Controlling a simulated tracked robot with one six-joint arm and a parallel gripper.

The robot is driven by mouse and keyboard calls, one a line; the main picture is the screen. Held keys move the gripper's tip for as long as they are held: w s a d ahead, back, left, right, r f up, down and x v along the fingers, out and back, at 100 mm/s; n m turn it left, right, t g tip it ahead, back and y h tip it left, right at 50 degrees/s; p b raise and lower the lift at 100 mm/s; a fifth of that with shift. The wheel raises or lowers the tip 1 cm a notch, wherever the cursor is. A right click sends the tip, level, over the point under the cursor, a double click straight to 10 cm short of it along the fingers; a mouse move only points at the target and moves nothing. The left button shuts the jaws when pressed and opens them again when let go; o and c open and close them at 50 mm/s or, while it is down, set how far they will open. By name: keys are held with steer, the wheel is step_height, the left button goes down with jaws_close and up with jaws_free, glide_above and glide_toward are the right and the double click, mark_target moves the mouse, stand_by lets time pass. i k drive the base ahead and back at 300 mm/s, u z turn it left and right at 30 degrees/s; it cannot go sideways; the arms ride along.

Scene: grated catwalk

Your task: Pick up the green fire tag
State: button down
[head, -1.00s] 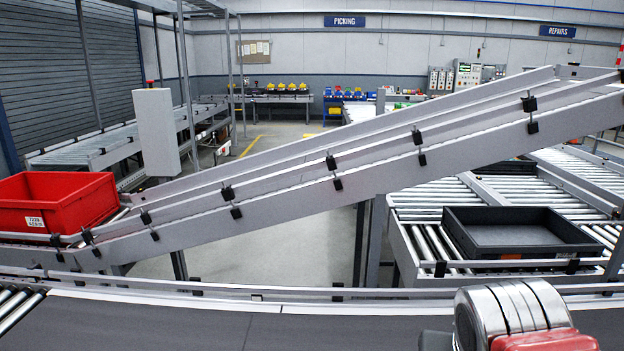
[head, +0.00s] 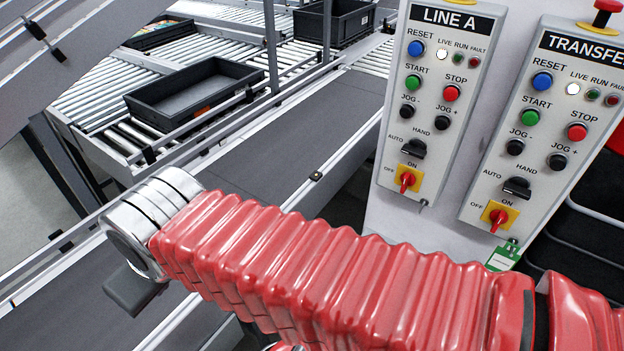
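A green tag (head: 503,256) with a pale label hangs under the lower left corner of the TRANSFER panel, just below its red and yellow OFF/ON switch. Its print is too small to read, so I cannot tell whether it is the fire tag. It hangs just above my red-sleeved arm, which crosses the lower part of the view. My gripper's fingers do not show. A silver joint of my arm and a dark grey block on it show at the left, well away from the tag.
The LINE A panel (head: 436,95) and the TRANSFER panel (head: 545,125) stand side by side on a pale cabinet. A dark conveyor belt (head: 325,125) runs behind my arm. A black tray (head: 190,92) sits on rollers (head: 85,95) at the upper left.

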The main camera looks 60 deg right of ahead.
mark_target(500, 260)
steer(key=z, duration=3.5)
